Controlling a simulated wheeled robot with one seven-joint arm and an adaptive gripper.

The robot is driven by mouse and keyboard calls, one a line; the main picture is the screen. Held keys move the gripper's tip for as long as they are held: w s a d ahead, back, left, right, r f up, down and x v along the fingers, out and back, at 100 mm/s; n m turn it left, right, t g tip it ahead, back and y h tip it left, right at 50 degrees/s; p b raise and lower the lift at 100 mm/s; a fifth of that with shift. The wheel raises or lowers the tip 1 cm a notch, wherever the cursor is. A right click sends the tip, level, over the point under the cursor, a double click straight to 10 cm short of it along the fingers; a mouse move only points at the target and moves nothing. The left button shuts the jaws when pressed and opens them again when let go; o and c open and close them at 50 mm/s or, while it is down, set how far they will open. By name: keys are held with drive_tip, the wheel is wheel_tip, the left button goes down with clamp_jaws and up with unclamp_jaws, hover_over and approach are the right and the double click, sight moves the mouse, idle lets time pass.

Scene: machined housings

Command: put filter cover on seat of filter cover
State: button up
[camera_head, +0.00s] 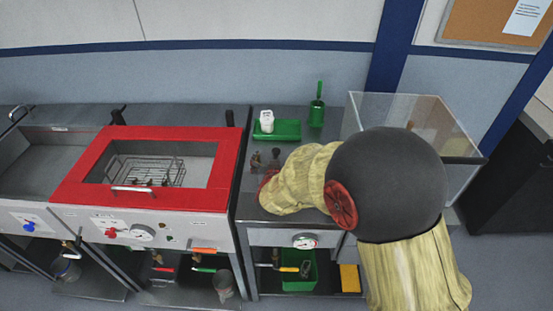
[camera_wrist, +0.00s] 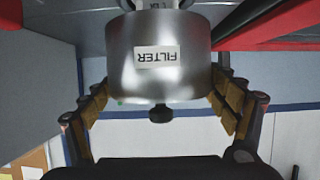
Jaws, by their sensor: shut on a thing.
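The filter cover (camera_wrist: 158,80) is a grey metal cylinder with a white FILTER label, upside down in the wrist view, and a black knob at its lower end in the picture. My gripper (camera_wrist: 160,100) is shut on it, with brown-padded fingers on both sides. A white part with small print (camera_wrist: 155,4) shows at the top edge of the wrist view, beyond the cover's far end; I cannot tell whether they touch. The seat of the filter cover cannot be made out. In the head view my arm covers much of the right counter, and the held cover cannot be made out.
A red-framed basin (camera_head: 220,165) with a wire basket (camera_head: 150,172) is left of the counter. A green tray (camera_head: 286,130) with a white container (camera_head: 266,121) and a green cup (camera_head: 316,113) stand behind. A clear box (camera_head: 370,105) is at right.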

drive_tip(key=shift+f+b, duration=1.55)
drive_tip(key=shift+f, duration=0.95)
drive_tip(key=shift+f, duration=0.2)
drive_tip(key=o, duration=1.2)
drive_tip(key=shift+o, duration=0.2)
drive_tip(key=shift+s, duration=0.15)
